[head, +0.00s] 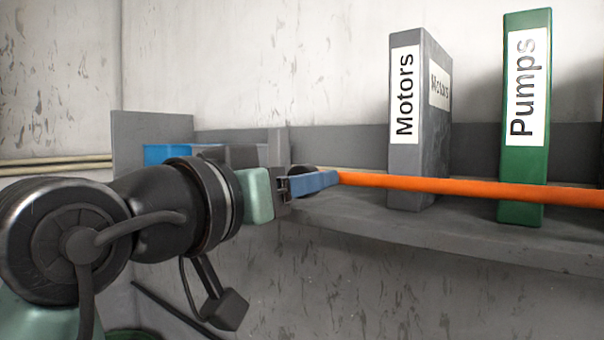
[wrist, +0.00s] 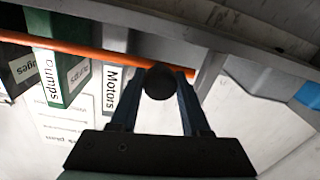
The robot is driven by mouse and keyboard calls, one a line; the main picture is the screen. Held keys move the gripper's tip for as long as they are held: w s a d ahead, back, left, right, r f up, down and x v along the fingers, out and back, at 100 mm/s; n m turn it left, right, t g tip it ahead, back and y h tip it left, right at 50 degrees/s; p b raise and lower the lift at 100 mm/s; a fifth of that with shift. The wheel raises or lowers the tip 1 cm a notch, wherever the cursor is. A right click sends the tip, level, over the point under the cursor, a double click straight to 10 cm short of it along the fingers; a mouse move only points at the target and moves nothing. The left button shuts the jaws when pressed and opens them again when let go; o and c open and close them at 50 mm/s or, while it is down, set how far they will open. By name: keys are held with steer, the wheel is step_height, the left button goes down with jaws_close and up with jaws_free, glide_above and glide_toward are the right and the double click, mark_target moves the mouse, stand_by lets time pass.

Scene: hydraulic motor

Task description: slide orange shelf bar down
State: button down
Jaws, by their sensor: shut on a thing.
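The orange shelf bar (head: 460,186) runs along the front of the grey shelf (head: 400,228), in front of the binders. Its left end meets my gripper (head: 326,180). The bar also shows in the wrist view (wrist: 90,53), which looks upside down. In the wrist view, a round black knob (wrist: 160,82) sits between the two fingers (wrist: 165,76).
A grey Motors binder (head: 405,165) and a green Pumps binder (head: 538,120) stand upright on the shelf behind the bar. Blue and grey items stand at the shelf's left end, partly behind my arm. Open space lies below the shelf.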

step_height(320, 180, down, 3)
steer(key=shift+r+b, duration=0.15)
steer(key=shift+b, duration=0.35)
steer(key=shift+c, duration=1.9)
jaws_free()
steer(key=b+v, duration=0.1)
steer(key=v, duration=1.2)
